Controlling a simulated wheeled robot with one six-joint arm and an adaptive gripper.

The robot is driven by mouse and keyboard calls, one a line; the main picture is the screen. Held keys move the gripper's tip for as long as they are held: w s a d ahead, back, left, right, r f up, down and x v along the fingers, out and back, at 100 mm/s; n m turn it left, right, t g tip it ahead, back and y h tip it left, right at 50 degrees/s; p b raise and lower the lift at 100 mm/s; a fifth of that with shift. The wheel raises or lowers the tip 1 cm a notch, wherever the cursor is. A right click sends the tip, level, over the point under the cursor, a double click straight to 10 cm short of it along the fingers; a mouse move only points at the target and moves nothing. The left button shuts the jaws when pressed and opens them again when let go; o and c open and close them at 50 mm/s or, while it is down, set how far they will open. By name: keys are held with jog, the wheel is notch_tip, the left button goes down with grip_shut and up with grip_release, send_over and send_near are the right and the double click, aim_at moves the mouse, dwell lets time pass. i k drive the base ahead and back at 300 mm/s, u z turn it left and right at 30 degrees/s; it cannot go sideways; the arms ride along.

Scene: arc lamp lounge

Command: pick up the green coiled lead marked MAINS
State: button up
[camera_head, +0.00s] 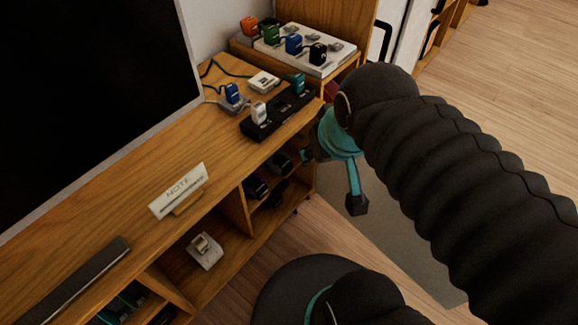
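No label reading MAINS is legible, and I cannot make out for certain which thing is the green coiled lead. Dark green bundles (122,303) lie in the lower-left shelf compartment, partly cut off by the bottom edge. Dark coiled bundles (257,187) sit in the right compartment of the cabinet, their colours hard to tell. A green plug (270,33) stands on the white power strip at the back. My gripper (331,181), teal with dark fingertips, is beside the cabinet's right end. Its fingers look spread apart with nothing visible between them; part of it is hidden by my arm.
A small pale device (205,251) sits on the middle shelf. Floor (500,100) is open at right.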

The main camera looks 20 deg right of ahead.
aim_at(272, 204)
jog(key=z, duration=0.05)
jog(key=k, duration=0.45)
jog(key=z, duration=0.7)
jog(key=k, duration=0.65)
jog(key=u, duration=0.75)
jog(key=i, duration=0.5)
jog(key=z, duration=0.05)
